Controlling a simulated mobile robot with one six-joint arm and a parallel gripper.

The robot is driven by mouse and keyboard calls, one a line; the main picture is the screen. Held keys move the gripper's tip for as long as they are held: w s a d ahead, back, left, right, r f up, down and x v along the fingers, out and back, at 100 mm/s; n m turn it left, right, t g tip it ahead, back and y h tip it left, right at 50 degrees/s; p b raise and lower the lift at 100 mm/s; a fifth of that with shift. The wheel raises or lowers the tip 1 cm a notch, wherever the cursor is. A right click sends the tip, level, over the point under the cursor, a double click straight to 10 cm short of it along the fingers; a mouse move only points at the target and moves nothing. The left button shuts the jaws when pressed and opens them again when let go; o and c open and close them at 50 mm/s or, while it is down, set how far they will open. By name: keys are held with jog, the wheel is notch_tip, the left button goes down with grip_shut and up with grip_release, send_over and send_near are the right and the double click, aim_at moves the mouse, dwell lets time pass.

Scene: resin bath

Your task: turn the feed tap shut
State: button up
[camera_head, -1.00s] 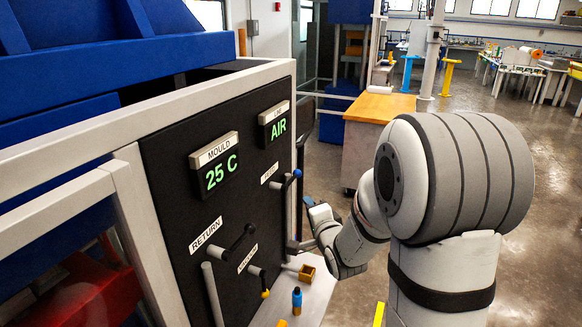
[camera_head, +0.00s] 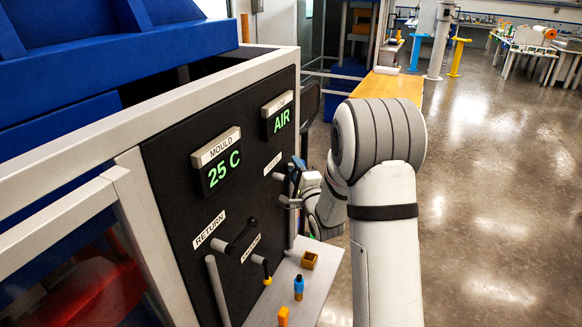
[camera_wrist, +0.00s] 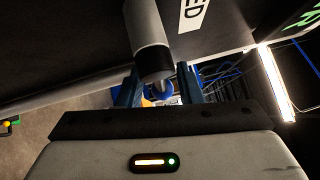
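The feed tap (camera_head: 279,177) is on the black panel, just below its white label (camera_head: 272,163). My gripper (camera_head: 294,186) is at the tap in the head view and hides most of the handle. In the wrist view, the tap (camera_wrist: 143,25) shows as a pale grey cylinder with a dark end, and a blue part lies behind it. My gripper's two blue fingers (camera_wrist: 160,92) stand apart, one on each side of the tap's end. I see a gap at the fingers, and firm contact does not show.
Below are the return tap (camera_head: 241,236) with a black lever and a yellow-tipped tap (camera_head: 266,270). The wooden-topped bench (camera_head: 395,88) stands behind my arm.

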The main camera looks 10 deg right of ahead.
jog(key=shift+w, duration=0.1)
jog(key=shift+c, duration=0.5)
grip_shut()
